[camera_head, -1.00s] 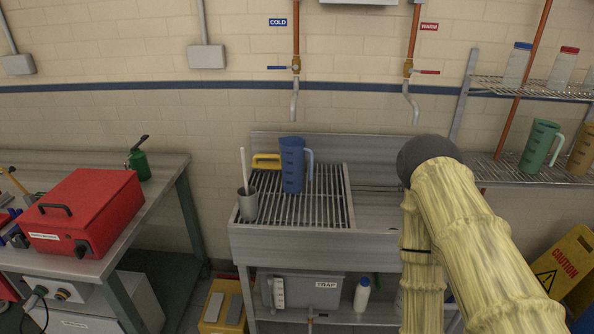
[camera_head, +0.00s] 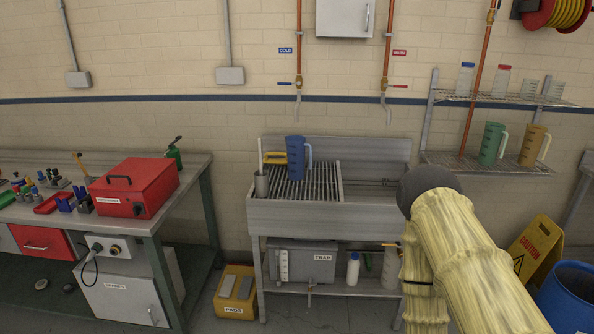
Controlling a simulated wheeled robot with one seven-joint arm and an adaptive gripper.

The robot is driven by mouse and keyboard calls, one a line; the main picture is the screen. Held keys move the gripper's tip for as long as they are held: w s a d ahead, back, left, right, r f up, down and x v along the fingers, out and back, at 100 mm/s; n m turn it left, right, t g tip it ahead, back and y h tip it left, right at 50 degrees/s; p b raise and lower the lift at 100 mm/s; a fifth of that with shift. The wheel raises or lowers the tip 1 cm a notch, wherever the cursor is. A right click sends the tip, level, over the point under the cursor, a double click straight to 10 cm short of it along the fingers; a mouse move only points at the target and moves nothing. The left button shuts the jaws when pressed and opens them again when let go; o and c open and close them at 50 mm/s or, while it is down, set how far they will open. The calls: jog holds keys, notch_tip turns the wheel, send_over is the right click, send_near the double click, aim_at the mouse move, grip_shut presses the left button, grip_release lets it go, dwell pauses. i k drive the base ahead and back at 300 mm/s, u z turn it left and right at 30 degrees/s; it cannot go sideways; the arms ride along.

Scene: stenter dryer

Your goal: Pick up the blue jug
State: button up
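The blue jug (camera_head: 297,158) stands upright on the slatted metal rack (camera_head: 322,181) at the left part of the steel sink unit. Its handle points right. A yellow-handled object (camera_head: 274,157) lies just left of and behind it, and a grey metal cup (camera_head: 261,185) with a stick in it stands to its left. My arm, in a yellowish sleeve with a dark rounded joint, reaches in from the lower right, apart from the jug. My gripper is not visible.
A red toolbox (camera_head: 135,187) sits on the workbench at left. Green (camera_head: 492,143) and amber (camera_head: 533,145) jugs stand on the wire shelf at right. A yellow caution sign (camera_head: 536,248) and blue barrel (camera_head: 570,298) stand at lower right. A yellow pads box (camera_head: 236,292) is on the floor.

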aim_at(296, 145)
jog(key=u, duration=1)
jog(key=i, duration=1.75)
jog(key=z, duration=0.7)
